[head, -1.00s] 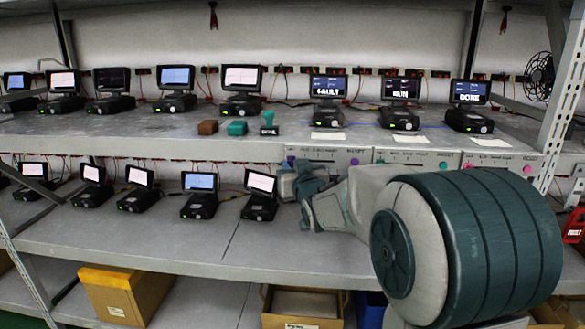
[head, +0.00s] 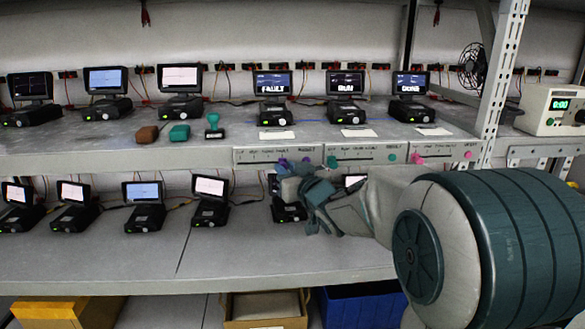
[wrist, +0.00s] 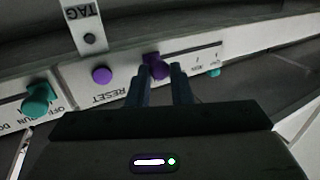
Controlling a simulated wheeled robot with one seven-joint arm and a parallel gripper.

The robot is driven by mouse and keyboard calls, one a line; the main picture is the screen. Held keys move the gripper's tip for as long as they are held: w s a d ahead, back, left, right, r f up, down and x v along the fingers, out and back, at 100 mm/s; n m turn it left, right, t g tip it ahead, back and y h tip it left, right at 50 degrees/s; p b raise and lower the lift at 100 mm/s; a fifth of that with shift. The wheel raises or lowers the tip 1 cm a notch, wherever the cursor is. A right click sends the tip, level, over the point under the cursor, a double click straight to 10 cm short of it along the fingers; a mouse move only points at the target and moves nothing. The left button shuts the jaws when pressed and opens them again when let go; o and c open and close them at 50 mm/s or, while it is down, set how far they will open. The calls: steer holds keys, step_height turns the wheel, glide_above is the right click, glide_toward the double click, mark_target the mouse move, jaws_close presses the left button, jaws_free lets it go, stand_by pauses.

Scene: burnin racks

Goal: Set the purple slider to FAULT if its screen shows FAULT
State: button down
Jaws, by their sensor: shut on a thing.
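The screen (head: 273,84) above the purple slider's panel (head: 246,156) reads FAULT. The purple slider knob (wrist: 155,66) sits between my gripper's (wrist: 162,72) fingers, which are shut on it. In the head view the knob (head: 283,162) is toward the right part of its slot, near the purple RESET button (wrist: 102,75). The wrist view shows the panel upside down, with the slot running on to the right of the knob. The position labels near the knob are too small or hidden to tell which one it is at.
A teal slider knob (wrist: 38,100) is on the neighbouring panel, and a pink knob (head: 416,158) lies farther right. A shelf upright (head: 503,70) stands at the right. Lower-shelf devices (head: 211,205) are close under my gripper.

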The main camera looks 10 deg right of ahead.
steer(key=shift+d, duration=0.15)
steer(key=c, duration=1.3)
jaws_free()
steer(key=shift+d, duration=0.1)
steer(key=shift+c, duration=0.2)
steer(key=v, duration=1.3)
steer(key=shift+s+p, duration=0.35)
steer(key=shift+s, duration=0.1)
